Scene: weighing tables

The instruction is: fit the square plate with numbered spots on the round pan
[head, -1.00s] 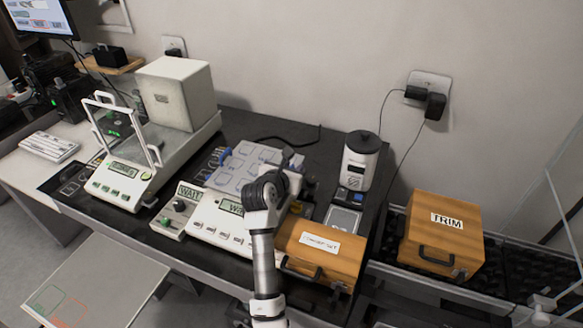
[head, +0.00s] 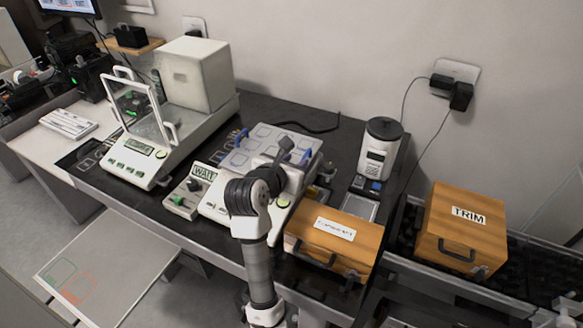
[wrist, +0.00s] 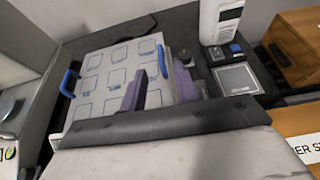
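The square plate (head: 262,143) is light grey with rows of outlined spots and a blue handle on each of two opposite sides. It lies over the back of the white middle scale; it also shows in the wrist view (wrist: 107,73). No round pan shows there; whatever is under the plate is hidden. My gripper (head: 287,152) is over the plate's right part. In the wrist view my gripper (wrist: 162,88) shows two purple fingers spread apart, near the plate's right handle (wrist: 161,62). I cannot tell whether they touch it.
A white balance with a glass shield (head: 143,115) stands left. A small box marked WAIT (head: 183,199) is beside the scale. A wooden case (head: 334,238) sits right front, a white canister (head: 380,150) behind it, and a TRIM box (head: 460,228) farther right.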

